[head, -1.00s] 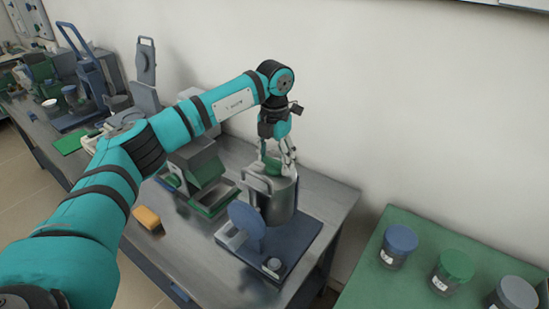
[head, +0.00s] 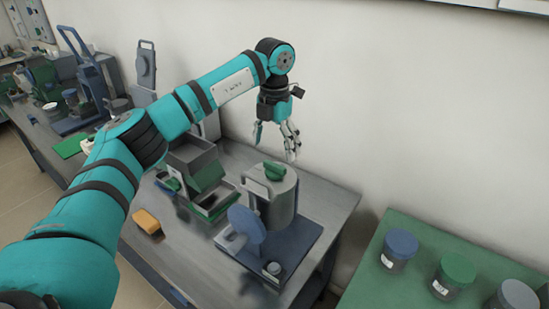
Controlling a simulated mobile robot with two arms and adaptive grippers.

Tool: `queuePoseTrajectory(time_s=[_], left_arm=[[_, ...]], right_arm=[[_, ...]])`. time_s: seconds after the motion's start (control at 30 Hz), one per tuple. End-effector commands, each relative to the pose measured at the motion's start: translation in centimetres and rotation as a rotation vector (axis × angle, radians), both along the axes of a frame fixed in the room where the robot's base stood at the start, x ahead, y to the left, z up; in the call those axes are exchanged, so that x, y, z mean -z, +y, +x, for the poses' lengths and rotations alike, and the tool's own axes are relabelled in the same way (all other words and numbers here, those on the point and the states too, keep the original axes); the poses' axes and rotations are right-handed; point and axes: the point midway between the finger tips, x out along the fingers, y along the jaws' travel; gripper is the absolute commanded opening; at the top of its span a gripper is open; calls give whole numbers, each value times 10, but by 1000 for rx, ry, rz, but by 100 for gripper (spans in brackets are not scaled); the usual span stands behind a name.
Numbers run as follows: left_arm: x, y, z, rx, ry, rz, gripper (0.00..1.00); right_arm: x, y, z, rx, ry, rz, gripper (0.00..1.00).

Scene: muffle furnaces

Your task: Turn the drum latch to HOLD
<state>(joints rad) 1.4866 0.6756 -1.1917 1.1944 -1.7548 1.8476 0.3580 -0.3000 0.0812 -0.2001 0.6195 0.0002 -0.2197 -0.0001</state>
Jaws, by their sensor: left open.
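The metal drum (head: 281,205) stands on a dark blue base (head: 300,240) near the right end of the steel bench. A green latch handle (head: 274,171) sits on top of its lid. A round blue disc (head: 247,222) stands upright at the drum's front left. My left gripper (head: 275,148) is above the drum, fingers pointing down and spread, empty and clear of the green latch. No HOLD marking is readable at this size. My right gripper is not in view.
A grey and green box unit (head: 195,165) stands left of the drum. An orange block (head: 147,221) lies near the bench's front edge. A green table (head: 385,285) at right carries lidded jars, blue (head: 402,243), green (head: 458,268) and grey (head: 519,295). A wall is behind.

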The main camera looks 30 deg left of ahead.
Motion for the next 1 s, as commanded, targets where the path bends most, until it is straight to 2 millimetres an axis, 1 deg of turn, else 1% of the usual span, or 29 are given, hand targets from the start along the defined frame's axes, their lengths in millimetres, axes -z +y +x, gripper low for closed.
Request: queuePoseTrajectory(time_s=[0.03,0.2,0.3,0.4,0.53,1.0], left_arm=[[-13,0,1,0,-4,0,88],[-44,0,1,0,-3,-1,88],[-56,0,1,0,-1,0,88],[-63,0,1,0,-1,0,88],[-66,0,0,0,0,0,88],[-65,0,0,0,0,0,88]], right_arm=[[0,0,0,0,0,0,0],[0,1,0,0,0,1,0],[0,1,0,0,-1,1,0],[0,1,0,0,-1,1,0],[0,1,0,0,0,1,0],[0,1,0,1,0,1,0]])
